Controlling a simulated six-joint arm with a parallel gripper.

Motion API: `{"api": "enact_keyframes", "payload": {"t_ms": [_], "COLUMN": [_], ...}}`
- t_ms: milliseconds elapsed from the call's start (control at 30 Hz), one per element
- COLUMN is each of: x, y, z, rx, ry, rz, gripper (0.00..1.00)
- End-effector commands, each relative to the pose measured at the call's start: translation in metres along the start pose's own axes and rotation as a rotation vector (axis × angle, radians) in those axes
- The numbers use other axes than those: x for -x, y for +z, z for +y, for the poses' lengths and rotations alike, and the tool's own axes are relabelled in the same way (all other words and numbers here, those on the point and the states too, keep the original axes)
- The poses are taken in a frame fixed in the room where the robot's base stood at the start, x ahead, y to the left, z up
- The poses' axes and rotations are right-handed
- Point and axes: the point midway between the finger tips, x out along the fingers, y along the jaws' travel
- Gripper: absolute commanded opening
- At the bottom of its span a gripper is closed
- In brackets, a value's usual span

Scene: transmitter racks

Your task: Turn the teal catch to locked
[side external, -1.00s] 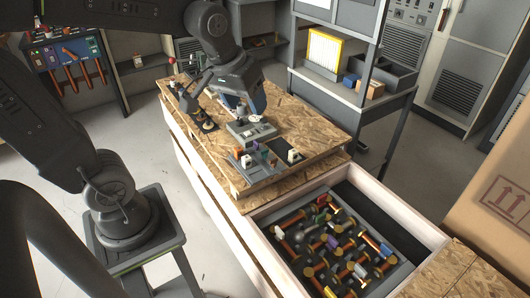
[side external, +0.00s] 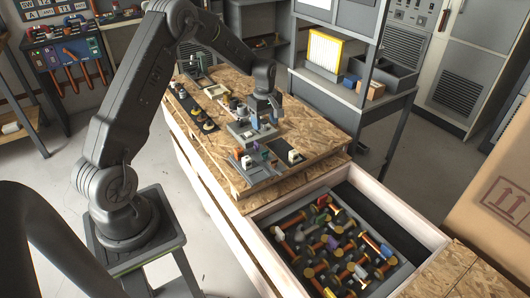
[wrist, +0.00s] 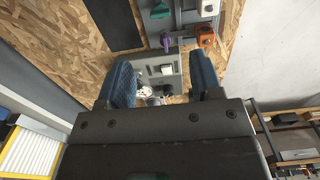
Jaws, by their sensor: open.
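The teal catch (wrist: 160,10) is near the top of the wrist view, a small teal handle on a grey panel. In the side view the catch is too small to make out clearly among the coloured parts. My gripper (wrist: 163,78) is open, with its two blue fingers apart and nothing held between them. In the side view my gripper (side external: 264,118) is over the grey plate behind the panel, apart from the catch. Whether the catch stands at locked cannot be read.
A purple part (wrist: 166,42) lies between my fingers and the teal catch. An orange part (wrist: 204,33) and a white part (wrist: 207,7) sit to the right. Several fittings stand on the wooden bench top (side external: 320,120). A tray of hammers (side external: 400,272) lies in front.

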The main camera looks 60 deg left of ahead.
Motion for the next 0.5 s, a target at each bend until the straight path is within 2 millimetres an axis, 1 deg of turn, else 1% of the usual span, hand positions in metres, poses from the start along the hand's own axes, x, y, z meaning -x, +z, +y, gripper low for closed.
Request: {"api": "enact_keyframes", "payload": {"t_ms": [167,500], "x": [-0.024,-0.093], "y": [0.001,0.001], "z": [-0.001,-0.001], "rx": [-0.001,-0.003], "ry": [-0.003,-0.003], "rz": [-0.002,-0.002], "gripper": [0.6,0.6]}}
